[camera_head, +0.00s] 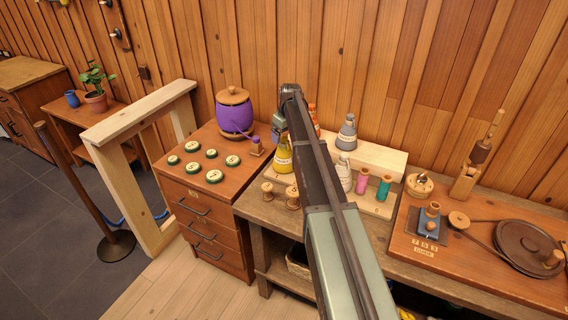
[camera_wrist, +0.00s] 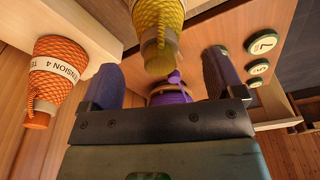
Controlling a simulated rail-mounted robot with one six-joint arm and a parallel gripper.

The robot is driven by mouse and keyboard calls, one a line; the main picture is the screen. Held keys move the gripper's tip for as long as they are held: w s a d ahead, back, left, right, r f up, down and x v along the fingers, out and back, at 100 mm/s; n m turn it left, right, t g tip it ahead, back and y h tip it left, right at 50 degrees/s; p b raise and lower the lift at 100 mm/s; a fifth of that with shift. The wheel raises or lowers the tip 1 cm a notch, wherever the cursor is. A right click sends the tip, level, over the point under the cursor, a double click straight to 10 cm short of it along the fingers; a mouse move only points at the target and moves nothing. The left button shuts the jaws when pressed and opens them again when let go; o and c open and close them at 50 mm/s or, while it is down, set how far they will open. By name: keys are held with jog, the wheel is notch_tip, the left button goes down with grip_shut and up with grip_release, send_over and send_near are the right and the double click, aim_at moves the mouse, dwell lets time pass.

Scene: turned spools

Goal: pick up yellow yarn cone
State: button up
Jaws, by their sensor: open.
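The yellow yarn cone (camera_head: 283,158) stands on the workbench, left of my arm in the head view, and its top is partly covered by my wrist. In the wrist view the yellow cone (camera_wrist: 158,22) is at the top centre, with its pale narrow end pointing down the picture between my two fingers. My gripper (camera_wrist: 162,62) is open, with a visible gap between each finger and the cone. In the head view my gripper (camera_head: 278,128) is small and hangs close to the cone's top; its fingers are hard to make out.
An orange cone (camera_wrist: 54,80) labelled TENSION 4 stands to the left in the wrist view. A purple lidded pot (camera_head: 234,112) stands on the drawer cabinet (camera_head: 178,165), beside several numbered discs. Wooden spools (camera_head: 292,197) stand near the bench front.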

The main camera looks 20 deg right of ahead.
aim_at(284, 143)
jog(key=f+b, duration=0.2)
jog(key=f, duration=0.1)
jog(key=f+b, duration=0.2)
jog(key=shift+w, duration=0.3)
jog(key=shift+a+r, duration=0.1)
jog(key=shift+r, duration=0.15)
jog(key=shift+c, duration=0.6)
jog(key=c, duration=1.5)
jog(key=shift+r+p, duration=0.15)
jog(key=shift+p, duration=0.25)
